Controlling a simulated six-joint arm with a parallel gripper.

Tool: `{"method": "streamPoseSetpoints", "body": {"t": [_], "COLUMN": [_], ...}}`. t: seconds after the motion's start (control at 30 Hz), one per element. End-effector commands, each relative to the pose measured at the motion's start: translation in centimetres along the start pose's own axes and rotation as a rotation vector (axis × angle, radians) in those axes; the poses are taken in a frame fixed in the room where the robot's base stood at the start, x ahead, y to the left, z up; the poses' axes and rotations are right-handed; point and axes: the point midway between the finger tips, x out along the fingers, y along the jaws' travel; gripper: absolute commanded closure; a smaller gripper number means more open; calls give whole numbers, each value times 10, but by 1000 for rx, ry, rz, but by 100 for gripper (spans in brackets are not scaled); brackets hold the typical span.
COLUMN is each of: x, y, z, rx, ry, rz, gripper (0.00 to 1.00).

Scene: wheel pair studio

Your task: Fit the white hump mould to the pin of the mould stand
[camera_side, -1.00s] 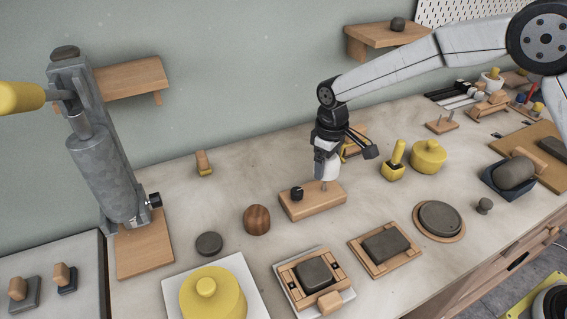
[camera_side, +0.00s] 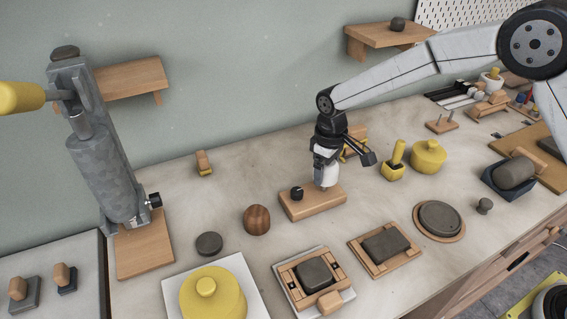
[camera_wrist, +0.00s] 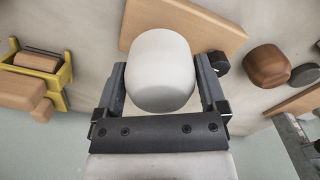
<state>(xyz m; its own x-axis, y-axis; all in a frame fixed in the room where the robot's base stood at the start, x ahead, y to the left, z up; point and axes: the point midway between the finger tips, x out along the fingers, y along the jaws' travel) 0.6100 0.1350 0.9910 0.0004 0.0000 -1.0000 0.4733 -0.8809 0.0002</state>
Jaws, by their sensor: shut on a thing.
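The white hump mould (camera_side: 327,174) is held between the two fingers of my gripper (camera_side: 326,160), above the right part of the mould stand (camera_side: 313,206). The stand is a wooden block with a black knob (camera_side: 297,193) at its left. In the side view the mould is upright and low, close over the pin; only a short bit near its underside shows, and I cannot tell how far the pin is inside. In the wrist view the mould (camera_wrist: 160,70) fills the space between the fingers (camera_wrist: 160,88) and hides the pin; the stand (camera_wrist: 140,18) shows behind it.
A dark wooden dome (camera_side: 256,220) and a grey disc (camera_side: 209,244) lie left of the stand. A yellow-handled tool (camera_side: 395,165) and a yellow lidded pot (camera_side: 428,157) stand to the right. Framed grey slabs (camera_side: 386,246) lie in front. A yellow wooden-topped piece (camera_wrist: 38,68) is near the gripper.

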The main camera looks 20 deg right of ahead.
Motion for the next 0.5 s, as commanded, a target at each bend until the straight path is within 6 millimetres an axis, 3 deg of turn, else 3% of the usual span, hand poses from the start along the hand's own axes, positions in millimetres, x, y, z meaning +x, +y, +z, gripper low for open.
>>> {"method": "streamPoseSetpoints", "body": {"t": [0.5], "x": [3], "y": [0], "z": [0], "rx": [0], "ry": [1], "rz": [0], "gripper": [78]}}
